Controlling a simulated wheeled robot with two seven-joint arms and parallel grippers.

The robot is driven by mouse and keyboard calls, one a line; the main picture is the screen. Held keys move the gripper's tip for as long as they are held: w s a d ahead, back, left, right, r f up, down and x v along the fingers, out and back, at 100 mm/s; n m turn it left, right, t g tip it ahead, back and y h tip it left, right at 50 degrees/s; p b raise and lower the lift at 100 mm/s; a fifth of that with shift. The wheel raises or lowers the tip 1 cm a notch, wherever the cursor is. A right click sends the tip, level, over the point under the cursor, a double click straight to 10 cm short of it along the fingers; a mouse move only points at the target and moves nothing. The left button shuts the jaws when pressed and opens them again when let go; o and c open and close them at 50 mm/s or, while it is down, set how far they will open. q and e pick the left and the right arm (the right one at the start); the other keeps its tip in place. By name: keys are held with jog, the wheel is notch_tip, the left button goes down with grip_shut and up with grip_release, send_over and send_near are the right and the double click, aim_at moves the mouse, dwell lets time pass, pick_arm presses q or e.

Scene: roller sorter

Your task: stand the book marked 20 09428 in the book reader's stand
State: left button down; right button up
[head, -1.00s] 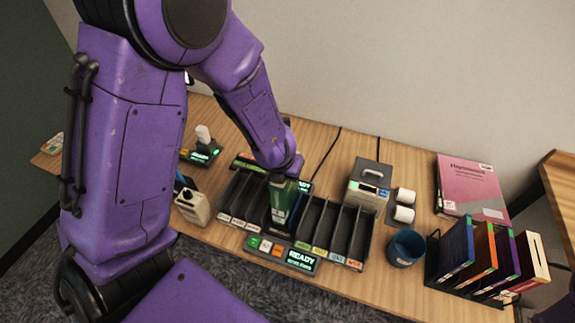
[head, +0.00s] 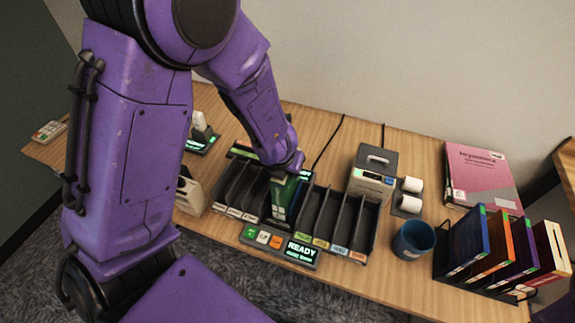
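A green book (head: 282,200) stands upright in the middle slot of the book reader's stand, between the two banks of dark compartments. Its number is too small to read. My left gripper (head: 288,172) is at the top of this book, reaching down over it. Its fingers are largely hidden by my arm and the book, so I cannot tell whether they are closed on it. The reader's front panel (head: 302,252) shows READY in green. My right gripper is not in view.
A rack (head: 440,262) with several coloured books stands at the right, near a dark blue cup (head: 413,240). A pink book (head: 482,180) lies behind it. A grey box device (head: 373,172) stands right of centre. Labelled compartments (head: 333,222) flank the stand and look empty.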

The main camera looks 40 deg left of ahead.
pick_arm(q)
jog(key=shift+f+b, duration=0.5)
jog(key=shift+c, duration=2.4)
grip_release()
jog(key=p+v, duration=0.5)
jog(key=v, duration=0.5)
jog(key=shift+s+r+p, duration=0.25)
jog(key=shift+r+p, duration=0.1)
jog(key=shift+p, duration=0.05)
jog(key=shift+f, duration=0.1)
jog(key=shift+w, duration=0.1)
